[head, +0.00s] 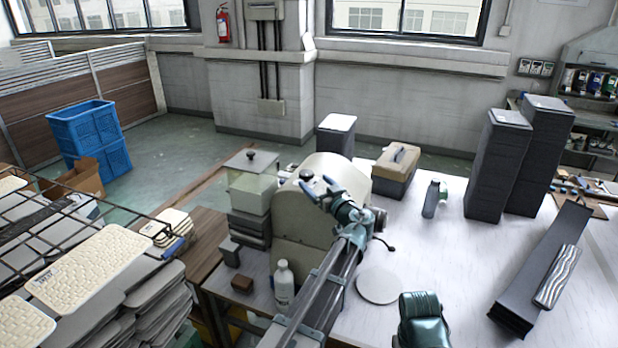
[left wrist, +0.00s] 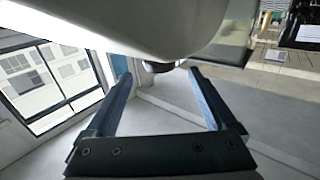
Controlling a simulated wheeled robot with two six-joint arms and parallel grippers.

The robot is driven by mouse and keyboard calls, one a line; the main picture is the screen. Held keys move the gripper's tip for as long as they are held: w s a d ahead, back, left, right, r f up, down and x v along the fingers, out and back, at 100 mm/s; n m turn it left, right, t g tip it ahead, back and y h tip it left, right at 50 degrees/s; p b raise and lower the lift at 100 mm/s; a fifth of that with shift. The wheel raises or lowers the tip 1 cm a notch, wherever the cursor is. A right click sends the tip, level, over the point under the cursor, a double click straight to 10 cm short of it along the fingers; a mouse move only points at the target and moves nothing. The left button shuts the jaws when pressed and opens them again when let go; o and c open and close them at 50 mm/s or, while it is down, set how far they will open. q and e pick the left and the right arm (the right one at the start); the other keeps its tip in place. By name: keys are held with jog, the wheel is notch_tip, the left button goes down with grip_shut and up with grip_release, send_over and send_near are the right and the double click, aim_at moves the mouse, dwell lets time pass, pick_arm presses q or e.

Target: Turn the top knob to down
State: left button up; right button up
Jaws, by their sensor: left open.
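A cream, rounded machine (head: 290,220) stands at the left edge of the white table. A small dark round knob (head: 307,174) sits on its upper part. My left gripper (head: 317,186) is open, with its two blue-grey fingers close to this knob. In the left wrist view the machine's pale body (left wrist: 130,25) fills the top, and the dark knob (left wrist: 160,67) shows between the tips of the open left gripper (left wrist: 153,82). I cannot tell whether the fingers touch the knob or which way it points. The left arm hides part of the machine's front.
A clear box with a lid (head: 249,190) stands left of the machine, and a white bottle (head: 284,285) stands in front. A tan case (head: 396,170), a grey-green bottle (head: 431,198) and dark stacks (head: 497,165) stand on the table. A round white disc (head: 379,286) lies right of my arm.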

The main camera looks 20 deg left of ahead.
pick_arm(q)
jog(key=v, duration=0.7)
jog(key=shift+d, duration=0.15)
jog(key=shift+s+f, duration=0.1)
jog(key=shift+s, duration=0.05)
